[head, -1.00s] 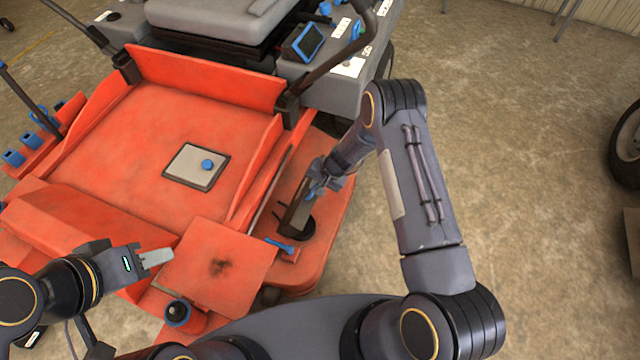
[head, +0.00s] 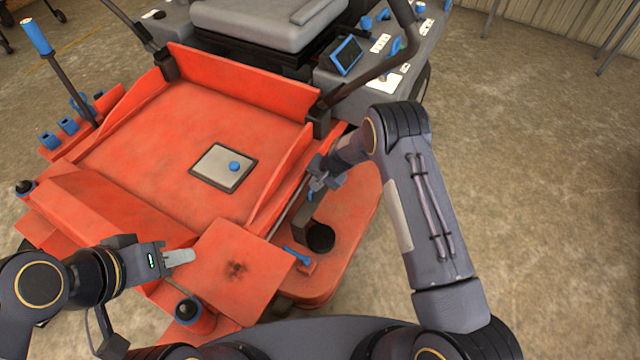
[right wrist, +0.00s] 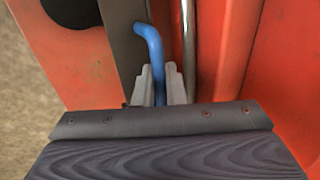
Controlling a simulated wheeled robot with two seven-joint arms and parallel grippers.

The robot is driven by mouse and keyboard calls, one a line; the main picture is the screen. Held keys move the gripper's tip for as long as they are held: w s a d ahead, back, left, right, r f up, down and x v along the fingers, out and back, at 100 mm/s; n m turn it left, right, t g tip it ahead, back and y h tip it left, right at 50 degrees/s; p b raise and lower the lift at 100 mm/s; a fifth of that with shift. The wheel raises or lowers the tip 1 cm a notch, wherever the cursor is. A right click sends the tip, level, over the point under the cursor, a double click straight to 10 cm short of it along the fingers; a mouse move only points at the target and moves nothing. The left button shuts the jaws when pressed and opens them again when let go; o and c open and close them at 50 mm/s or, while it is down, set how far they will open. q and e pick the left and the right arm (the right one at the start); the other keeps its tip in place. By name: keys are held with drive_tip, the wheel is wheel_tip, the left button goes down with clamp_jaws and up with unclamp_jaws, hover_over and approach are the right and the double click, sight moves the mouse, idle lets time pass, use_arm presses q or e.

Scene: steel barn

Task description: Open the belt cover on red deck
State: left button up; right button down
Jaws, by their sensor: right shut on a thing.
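The belt cover (head: 303,212) is a narrow dark grey panel beside the footplate, over the red deck (head: 350,225). It looks tilted up on edge, with a black round part (head: 320,237) bare next to it. In the right wrist view the cover (right wrist: 128,45) is a dark strip left of a bent blue handle (right wrist: 152,45). My right gripper (head: 314,186) is shut on this handle; its pale fingers (right wrist: 160,86) lie on both sides of it. My left gripper (head: 180,256) hangs near the front red plate, apart from the cover; its finger gap is hidden.
The red footplate (head: 150,130) carries a grey square plate with a blue knob (head: 234,167). A blue lever (head: 296,255) sits by the front red plate (head: 235,268). A seat (head: 265,22) and control console stand behind. Bare floor (head: 540,180) lies at the right.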

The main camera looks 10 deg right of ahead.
idle(0.3)
drive_tip(key=c, duration=1.9)
unclamp_jaws()
drive_tip(key=p+v, duration=0.1)
drive_tip(key=v, duration=0.6)
drive_tip(key=shift+s+d+r+p, duration=0.1)
drive_tip(key=shift+s+r+p, duration=0.1)
drive_tip(key=shift+r+p, duration=0.15)
